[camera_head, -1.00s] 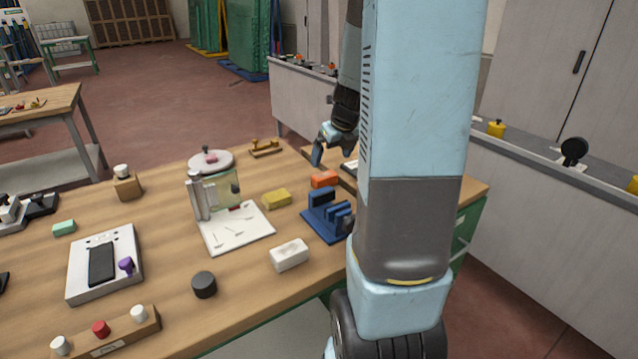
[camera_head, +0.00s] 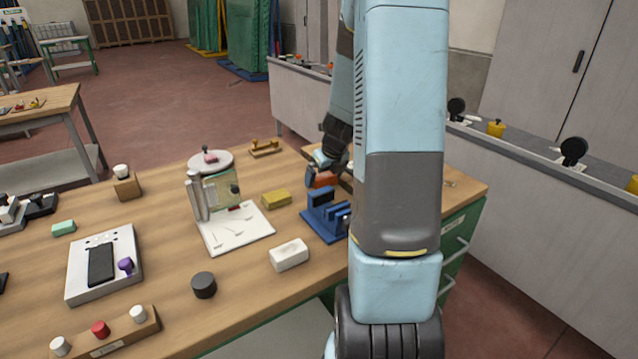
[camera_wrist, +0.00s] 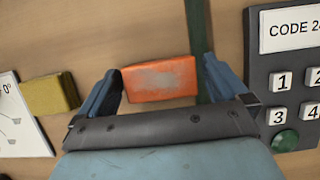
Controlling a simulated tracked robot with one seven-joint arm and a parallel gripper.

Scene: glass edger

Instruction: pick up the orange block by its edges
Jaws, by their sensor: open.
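The orange block (camera_wrist: 160,79) has a worn grey patch on its top and lies on the wooden table in the wrist view. My gripper (camera_wrist: 160,78) is open, with one blue finger beside the block's left end and the other near its right end. A narrow gap shows at the right, and the left finger is very close to the block; I cannot tell if it touches. In the head view the orange block (camera_head: 322,179) is partly hidden by my gripper (camera_head: 318,172), which is low over it.
A blue slotted stand (camera_head: 325,215) is just in front of the block. A yellow block (camera_head: 276,199) lies to its left and also shows in the wrist view (camera_wrist: 50,95). A dark keypad (camera_wrist: 285,85) is to the right. A white block (camera_head: 289,255) lies nearer.

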